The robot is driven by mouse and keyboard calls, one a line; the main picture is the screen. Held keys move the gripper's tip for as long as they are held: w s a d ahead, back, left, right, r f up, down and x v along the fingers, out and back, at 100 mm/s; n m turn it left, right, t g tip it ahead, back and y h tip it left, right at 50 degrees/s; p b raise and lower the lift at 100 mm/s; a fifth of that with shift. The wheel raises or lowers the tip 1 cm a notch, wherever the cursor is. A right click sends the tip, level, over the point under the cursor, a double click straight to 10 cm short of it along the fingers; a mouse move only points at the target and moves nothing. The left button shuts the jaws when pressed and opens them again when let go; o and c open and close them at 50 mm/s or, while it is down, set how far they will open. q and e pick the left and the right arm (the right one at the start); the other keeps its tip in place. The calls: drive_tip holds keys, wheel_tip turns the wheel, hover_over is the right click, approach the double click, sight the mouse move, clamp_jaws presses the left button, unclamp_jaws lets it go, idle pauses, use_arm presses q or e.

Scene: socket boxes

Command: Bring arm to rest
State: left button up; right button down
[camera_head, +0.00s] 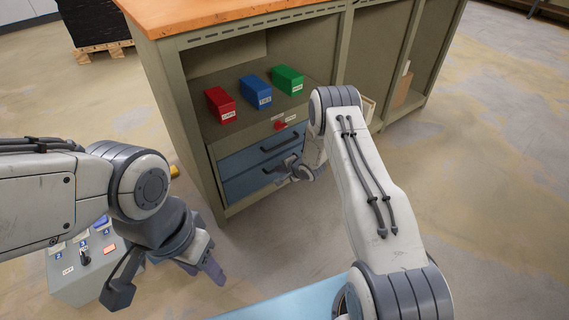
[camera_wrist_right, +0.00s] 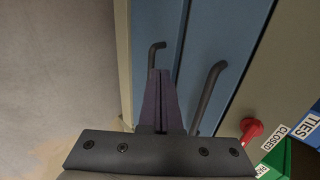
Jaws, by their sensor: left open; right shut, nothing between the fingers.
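My right arm reaches down in front of the workbench, and its gripper (camera_head: 282,180) is beside the lower blue drawer (camera_head: 240,184), close to that drawer's handle. In the right wrist view the gripper's fingers (camera_wrist_right: 155,85) are together with nothing between them, in front of the blue drawer fronts and near two dark bar handles. I cannot tell whether they touch a handle. My left gripper (camera_head: 167,286) is open and empty at the lower left, in front of the grey control box (camera_head: 75,285).
The upper drawer (camera_head: 245,150) looks closed. Above it are a red knob (camera_head: 280,125) and small labels. Red (camera_head: 220,105), blue (camera_head: 256,91) and green (camera_head: 288,79) boxes stand on the shelf. The orange worktop (camera_head: 190,14) overhangs behind. Open floor lies to the right.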

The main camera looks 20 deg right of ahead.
drive_tip(key=s+a+r+n+g+h, duration=0.1)
drive_tip(key=s+a+r+n, duration=0.35)
drive_tip(key=r, duration=0.35)
drive_tip(key=s+a+r+n+g+p, duration=0.1)
drive_tip(key=s+a+r+n+g, duration=0.15)
drive_tip(key=s+a+r, duration=0.4)
drive_tip(key=s+a+r+n+g+h, duration=0.1)
drive_tip(key=s+a+r+n, duration=0.25)
drive_tip(key=r, duration=0.65)
drive_tip(key=s+a+r+n+g, duration=0.15)
drive_tip(key=s+r+n, duration=0.4)
drive_tip(key=s, duration=0.95)
drive_tip(key=s+a+r+n+g, duration=0.1)
drive_tip(key=s+r+n+g, duration=0.4)
drive_tip(key=s, duration=1)
wheel_tip(320, 180, up, 35)
drive_tip(key=t+p, duration=0.2)
drive_tip(key=p, duration=3.5)
drive_tip(key=shift+w+d+r+n, duration=0.15)
drive_tip(key=shift+w+d+n, duration=0.05)
drive_tip(key=shift+n, duration=0.1)
